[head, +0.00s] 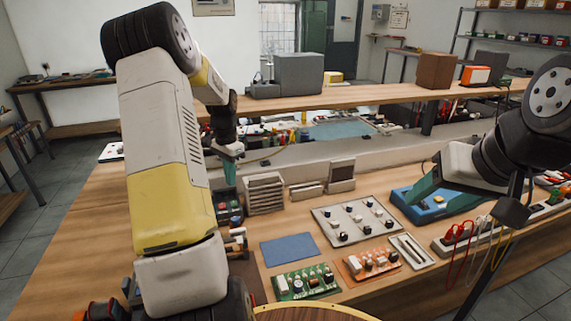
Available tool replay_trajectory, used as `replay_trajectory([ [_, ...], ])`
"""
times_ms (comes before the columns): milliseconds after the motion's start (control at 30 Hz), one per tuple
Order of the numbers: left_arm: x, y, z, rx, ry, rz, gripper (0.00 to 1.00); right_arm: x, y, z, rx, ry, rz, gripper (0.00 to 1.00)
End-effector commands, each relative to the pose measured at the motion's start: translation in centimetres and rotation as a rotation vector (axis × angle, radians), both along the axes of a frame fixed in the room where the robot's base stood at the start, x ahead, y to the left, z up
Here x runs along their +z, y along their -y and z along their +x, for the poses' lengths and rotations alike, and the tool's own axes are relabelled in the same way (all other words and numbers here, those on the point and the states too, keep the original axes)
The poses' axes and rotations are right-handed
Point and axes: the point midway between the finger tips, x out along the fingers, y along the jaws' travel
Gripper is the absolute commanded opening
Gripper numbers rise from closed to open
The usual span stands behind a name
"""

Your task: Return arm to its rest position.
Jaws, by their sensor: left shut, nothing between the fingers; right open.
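My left arm comes in from the left, large and close to the camera. Its gripper (229,166) is beyond the forearm, pointing down over the bench's left part by a small dark box (229,206). Its fingers are shut, with nothing seen between them. My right gripper (425,185) comes in from the right with its fingers apart. It is above a blue case (446,205) on the right of the bench and holds nothing.
The wooden workbench (95,233) holds a grey panel with knobs (355,221), a green circuit board (304,281), an orange board (367,264), a blue pad (289,249) and grey racks (265,193). A raised shelf (370,94) runs behind. Red cables (457,255) hang at the right.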

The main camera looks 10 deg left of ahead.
Motion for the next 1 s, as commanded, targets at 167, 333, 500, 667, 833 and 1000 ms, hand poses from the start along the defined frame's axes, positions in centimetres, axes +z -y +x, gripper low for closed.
replay_trajectory([
  [167, 2.2, 1.4, -0.4, 0.013, 0.027, 0.008, 0.00, 0.0, 0.0, 0.0, 0.000, 0.000, 0.000, 0.59],
  [333, 7.9, 5.4, -2.8, 0.066, 0.104, 0.020, 0.00, 0.0, 0.0, 0.0, 0.000, 0.000, 0.000, 0.59],
  [500, 13.1, 9.9, -6.8, 0.141, 0.199, 0.004, 0.00, 0.0, 0.0, 0.0, 0.000, 0.000, 0.000, 0.59],
  [667, 16.7, 13.6, -11.3, 0.214, 0.288, -0.037, 0.00, 0.0, 0.0, 0.0, 0.000, 0.000, 0.000, 0.59],
  [833, 18.9, 17.0, -16.6, 0.292, 0.375, -0.111, 0.00, 0.0, 0.0, 0.0, 0.000, 0.000, 0.000, 0.59],
  [1000, 19.6, 19.6, -21.5, 0.363, 0.444, -0.207, 0.00, 0.0, 0.0, 0.0, 0.000, 0.000, 0.000, 0.59],
])
